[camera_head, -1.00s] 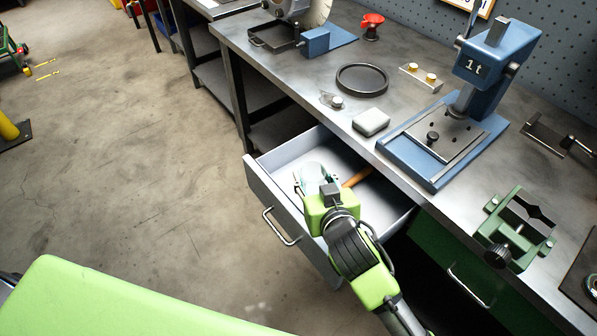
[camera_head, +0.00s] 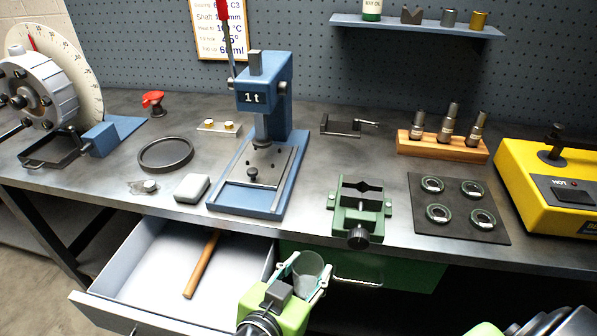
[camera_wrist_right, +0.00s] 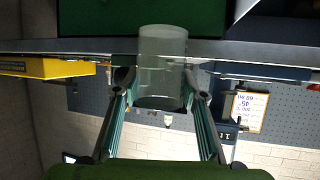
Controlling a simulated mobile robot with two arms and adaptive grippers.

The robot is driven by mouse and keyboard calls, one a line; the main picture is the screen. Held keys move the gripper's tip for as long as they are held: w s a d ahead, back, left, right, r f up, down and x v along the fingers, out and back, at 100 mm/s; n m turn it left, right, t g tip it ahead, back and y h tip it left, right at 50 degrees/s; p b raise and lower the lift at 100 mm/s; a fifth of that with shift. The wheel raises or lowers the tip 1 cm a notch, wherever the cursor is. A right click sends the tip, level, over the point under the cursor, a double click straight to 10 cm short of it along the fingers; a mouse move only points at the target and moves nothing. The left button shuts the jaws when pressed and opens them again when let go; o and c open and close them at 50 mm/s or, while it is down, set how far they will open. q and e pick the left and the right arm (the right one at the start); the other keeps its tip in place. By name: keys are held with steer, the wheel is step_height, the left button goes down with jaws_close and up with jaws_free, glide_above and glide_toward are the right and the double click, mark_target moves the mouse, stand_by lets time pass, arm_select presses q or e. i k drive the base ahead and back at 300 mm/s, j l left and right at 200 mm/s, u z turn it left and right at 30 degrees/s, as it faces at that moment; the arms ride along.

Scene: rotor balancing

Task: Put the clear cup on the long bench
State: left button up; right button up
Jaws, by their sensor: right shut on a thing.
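The clear cup (camera_head: 309,263) is a see-through tumbler, held in my right gripper (camera_head: 306,276) in front of the long bench's front edge. In the right wrist view the cup (camera_wrist_right: 163,60) sits between the two fingers of my right gripper (camera_wrist_right: 162,88), which are shut on it. The long bench (camera_head: 314,200) has a grey metal top and runs across the head view. The cup looks apart from the bench. My left gripper is not in view.
An open drawer (camera_head: 150,262) with a wooden-handled hammer (camera_head: 203,262) is left of the gripper. Along the bench stand a blue press (camera_head: 265,185), a green vise (camera_head: 360,212), a dark mat with rings (camera_head: 462,228) and a yellow heater (camera_head: 530,185). Bare top shows between press and vise.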

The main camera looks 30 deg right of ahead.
mark_target(110, 178)
steer(key=i+j+z, duration=0.15)
steer(key=i+j, duration=0.15)
steer(key=j, duration=0.6)
steer(key=i+j+z, duration=0.15)
steer(key=j, duration=0.75)
steer(key=i+j+z, duration=0.2)
steer(key=j, duration=0.75)
steer(key=i+j+z, duration=0.15)
steer(key=j, duration=0.85)
steer(key=j+z, duration=0.15)
steer(key=j, duration=0.8)
steer(key=i, duration=0.05)
